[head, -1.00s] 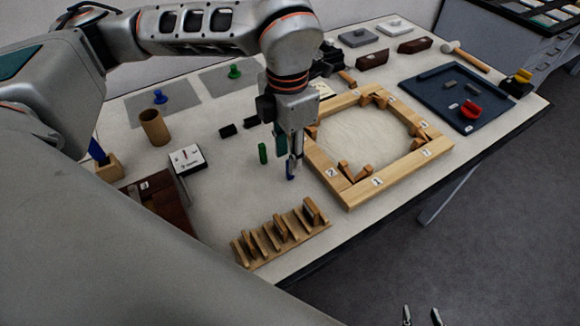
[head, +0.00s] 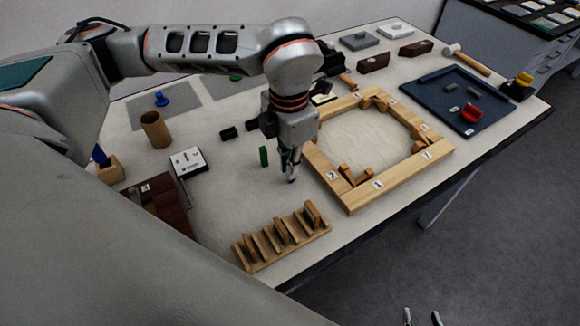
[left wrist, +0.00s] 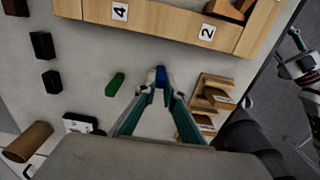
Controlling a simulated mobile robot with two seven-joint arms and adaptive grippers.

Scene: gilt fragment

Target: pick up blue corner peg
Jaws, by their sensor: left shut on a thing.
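The blue corner peg (left wrist: 161,77) stands between the fingertips of my left gripper in the left wrist view. In the head view only a small blue bit of the peg (head: 292,180) shows below the fingers. My left gripper (head: 289,174) points down at the table and is shut on the peg, just left of the wooden frame (head: 347,196). My right gripper (head: 422,317) shows only its two fingertips at the bottom edge of the head view, apart and empty, away from the table.
A slotted wooden rack (head: 262,262) with wooden pieces is in front. A white box (head: 187,161) and a brown cylinder (head: 155,128) are further left. A dark tray (head: 425,93) lies at the right.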

